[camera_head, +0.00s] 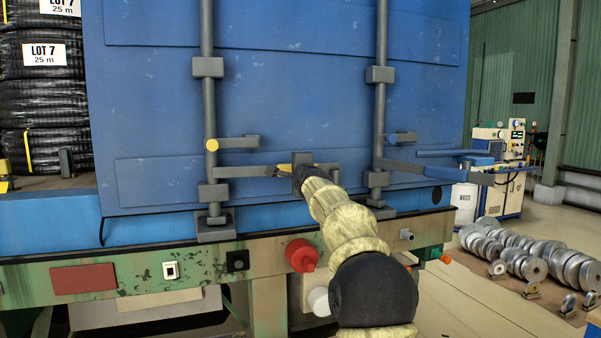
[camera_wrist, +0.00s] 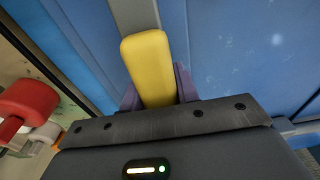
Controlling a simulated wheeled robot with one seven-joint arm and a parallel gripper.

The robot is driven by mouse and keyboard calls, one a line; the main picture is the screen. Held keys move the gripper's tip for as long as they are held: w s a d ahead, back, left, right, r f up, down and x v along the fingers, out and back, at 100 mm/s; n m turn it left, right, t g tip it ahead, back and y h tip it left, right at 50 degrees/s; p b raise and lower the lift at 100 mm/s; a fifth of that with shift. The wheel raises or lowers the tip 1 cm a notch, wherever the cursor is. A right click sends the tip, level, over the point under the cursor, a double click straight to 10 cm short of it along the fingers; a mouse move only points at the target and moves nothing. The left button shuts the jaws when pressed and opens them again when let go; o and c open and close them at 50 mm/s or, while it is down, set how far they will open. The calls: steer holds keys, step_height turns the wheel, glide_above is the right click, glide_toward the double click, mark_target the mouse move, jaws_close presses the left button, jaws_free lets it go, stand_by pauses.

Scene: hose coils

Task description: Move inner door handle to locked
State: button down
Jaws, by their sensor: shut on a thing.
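The inner door handle is a grey lever (camera_head: 243,171) on the left lock rod of the blue door (camera_head: 290,80), with a yellow grip at its free end. In the head view the lever runs roughly level to the right, below a grey catch (camera_head: 238,143) beside a yellow disc. My gripper (camera_head: 300,164) is at its free end and hides most of the grip. In the wrist view the yellow grip (camera_wrist: 147,62) sits between the purple fingers of my gripper (camera_wrist: 157,90), which is shut on it. The far end of the grip is hidden.
A second grey lever (camera_head: 430,169) on the right rod sticks out to the right, near a blue bar. A red knob (camera_head: 301,255) is below my arm. Metal rings (camera_head: 510,250) lie on the floor at right. Black hose coils (camera_head: 45,100) are stacked at left.

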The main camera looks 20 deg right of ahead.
steer(key=c, duration=1)
jaws_free()
steer(key=shift+c, duration=0.2)
steer(key=s+a+b, duration=0.2)
steer(key=s+b, duration=0.7)
steer(key=s, duration=0.8)
steer(key=shift+a, duration=0.4)
steer(key=shift+s, duration=0.1)
